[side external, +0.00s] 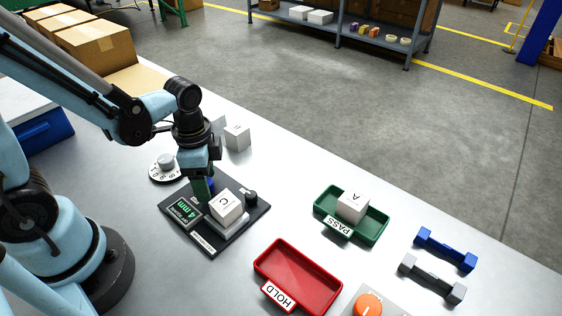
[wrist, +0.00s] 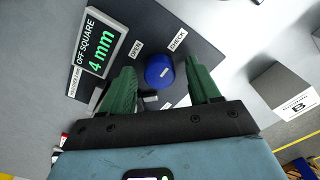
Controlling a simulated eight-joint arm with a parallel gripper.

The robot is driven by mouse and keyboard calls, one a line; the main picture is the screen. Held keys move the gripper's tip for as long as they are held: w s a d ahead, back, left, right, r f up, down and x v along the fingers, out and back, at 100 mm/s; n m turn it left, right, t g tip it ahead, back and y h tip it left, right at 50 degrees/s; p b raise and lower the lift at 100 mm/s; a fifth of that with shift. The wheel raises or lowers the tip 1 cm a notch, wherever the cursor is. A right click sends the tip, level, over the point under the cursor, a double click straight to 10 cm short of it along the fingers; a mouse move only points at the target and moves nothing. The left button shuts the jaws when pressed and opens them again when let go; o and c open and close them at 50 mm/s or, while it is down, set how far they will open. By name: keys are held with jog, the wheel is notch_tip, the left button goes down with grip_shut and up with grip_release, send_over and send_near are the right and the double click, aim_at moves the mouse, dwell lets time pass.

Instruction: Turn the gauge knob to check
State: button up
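The gauge is a black plate (side external: 207,246) on the table, with a white carton marked C (side external: 227,206) seated on it. Its display (side external: 185,211) reads 4 mm; in the wrist view the display (wrist: 93,48) also shows "OFF SQUARE". The round blue gauge knob (wrist: 159,70) has OPEN and CHECK labels near it. My gripper (wrist: 160,68) is open, its green fingers on either side of the knob with gaps visible. In the side view my gripper (side external: 203,190) points down at the plate and partly hides the knob. I cannot tell whether a finger touches it.
A green PASS tray (side external: 324,208) holds carton A (side external: 352,207). A red HOLD tray (side external: 296,279) is empty. Carton B (wrist: 284,90) and another carton stand behind my gripper. A white dial (side external: 165,168) is left of the gauge. Blue (side external: 445,250) and grey (side external: 432,278) bars lie right.

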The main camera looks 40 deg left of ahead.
jog(key=shift+r, duration=0.1)
notch_tip(320, 180, up, 12)
dwell(1.0)
jog(key=n+t, duration=0.2)
jog(key=n, duration=0.1)
jog(key=w+n+t, duration=0.1)
jog(key=n+t, duration=0.1)
jog(key=n, duration=0.1)
jog(key=w+n+t, duration=0.1)
jog(key=n+t, duration=0.2)
jog(key=shift+w+a, duration=0.25)
jog(key=shift+a, duration=0.15)
dwell(2.2)
